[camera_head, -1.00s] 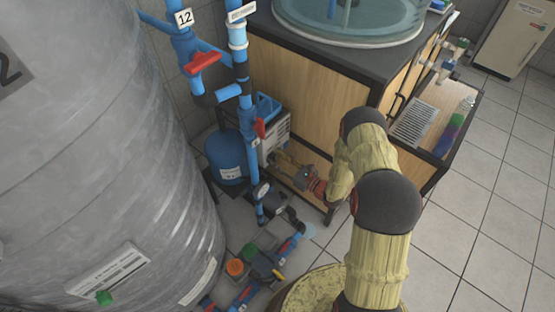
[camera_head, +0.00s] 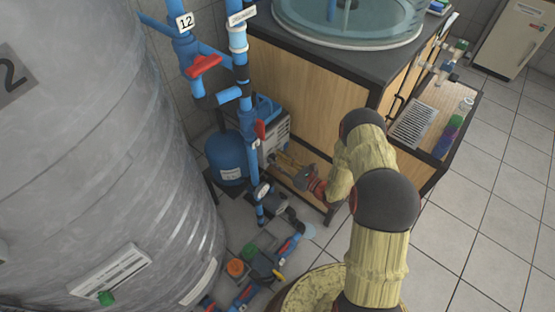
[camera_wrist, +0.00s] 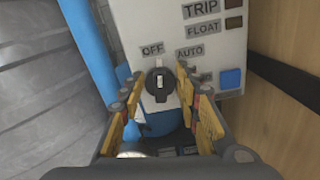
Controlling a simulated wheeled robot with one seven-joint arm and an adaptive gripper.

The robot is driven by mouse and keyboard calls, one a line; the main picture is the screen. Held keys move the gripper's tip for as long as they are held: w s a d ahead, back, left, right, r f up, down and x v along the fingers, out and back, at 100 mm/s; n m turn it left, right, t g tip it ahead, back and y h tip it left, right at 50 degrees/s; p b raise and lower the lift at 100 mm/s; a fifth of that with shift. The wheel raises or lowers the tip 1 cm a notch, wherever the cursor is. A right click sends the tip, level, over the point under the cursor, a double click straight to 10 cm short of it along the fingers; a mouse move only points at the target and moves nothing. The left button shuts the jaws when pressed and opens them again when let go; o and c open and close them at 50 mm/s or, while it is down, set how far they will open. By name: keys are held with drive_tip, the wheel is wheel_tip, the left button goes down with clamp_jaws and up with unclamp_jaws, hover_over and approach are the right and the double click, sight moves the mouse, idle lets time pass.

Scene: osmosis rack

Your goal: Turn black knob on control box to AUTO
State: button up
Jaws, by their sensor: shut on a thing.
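The control box (camera_wrist: 215,60) is a white panel in the wrist view, with OFF, AUTO, TRIP and FLOAT labels. Its black knob (camera_wrist: 158,86) has a white mark that stands about upright, under OFF and left of AUTO. My gripper (camera_wrist: 159,77) faces the panel, with one yellow-padded finger on each side of the knob. It is shut on the knob, though the finger contact is hard to make out. In the head view the box (camera_head: 277,131) is partly hidden behind blue pipes, and my gripper (camera_head: 272,160) reaches its front from the right.
Blue pipes (camera_head: 243,95) with red valve handles stand close in front of the box. A blue vessel (camera_head: 227,155) is beside it. A large grey tank (camera_head: 110,150) fills the left. A wooden cabinet (camera_head: 305,90) stands behind my arm. Tiled floor at right is open.

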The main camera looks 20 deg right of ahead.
drive_tip(key=shift+w+d+f+m+p, duration=0.15)
drive_tip(key=shift+m+p, duration=0.45)
drive_tip(key=shift+m, duration=1.25)
drive_tip(key=shift+d+m+p, duration=0.15)
drive_tip(key=shift+m+p, duration=0.4)
drive_tip(key=shift+m, duration=1.3)
drive_tip(key=o, duration=1.1)
drive_tip(key=v, duration=1.2)
